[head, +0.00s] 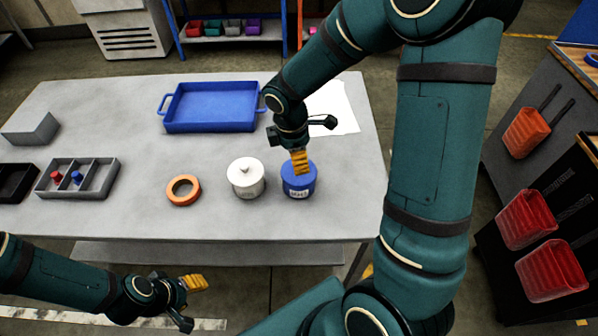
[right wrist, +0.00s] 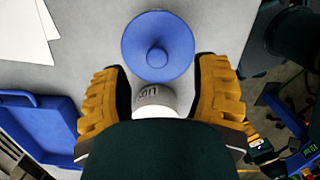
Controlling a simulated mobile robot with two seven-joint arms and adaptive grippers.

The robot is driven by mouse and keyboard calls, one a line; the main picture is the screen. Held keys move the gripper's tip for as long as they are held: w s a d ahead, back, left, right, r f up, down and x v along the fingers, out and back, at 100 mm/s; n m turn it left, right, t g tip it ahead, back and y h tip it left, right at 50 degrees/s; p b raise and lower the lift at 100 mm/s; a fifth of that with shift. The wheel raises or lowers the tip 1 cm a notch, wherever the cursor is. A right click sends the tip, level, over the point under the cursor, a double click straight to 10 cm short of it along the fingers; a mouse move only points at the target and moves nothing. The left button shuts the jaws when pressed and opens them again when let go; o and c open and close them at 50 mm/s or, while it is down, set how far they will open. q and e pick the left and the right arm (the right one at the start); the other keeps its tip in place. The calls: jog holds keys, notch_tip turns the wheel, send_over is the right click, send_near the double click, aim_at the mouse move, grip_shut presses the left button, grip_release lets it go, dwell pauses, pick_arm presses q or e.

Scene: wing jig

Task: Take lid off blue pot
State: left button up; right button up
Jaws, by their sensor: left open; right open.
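The blue pot (head: 298,180) stands near the right front of the grey table, with a label on its front. In the right wrist view its round blue lid (right wrist: 157,45) with a centre knob is on top, just beyond my finger ends. My right gripper (head: 300,165) is over the pot and hides part of its top. In the right wrist view the right gripper (right wrist: 160,85) is open and empty, one yellow finger on each side. My left gripper (head: 196,305) is open and empty, low in front of the table.
A white lidded pot (head: 245,180) stands close left of the blue pot. An orange ring (head: 183,190), a grey divided tray (head: 95,185) and a blue tray (head: 212,108) are farther left and behind. Paper (head: 335,110) lies behind the blue pot.

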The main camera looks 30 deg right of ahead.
jog(key=f, duration=0.1)
jog(key=f+b, duration=0.1)
jog(key=f, duration=0.2)
jog(key=shift+w+d+f, duration=0.1)
jog(key=shift+d+f, duration=0.15)
jog(key=shift+f, duration=0.15)
jog(key=shift+o, duration=0.2)
grip_shut()
jog(key=shift+r, duration=0.1)
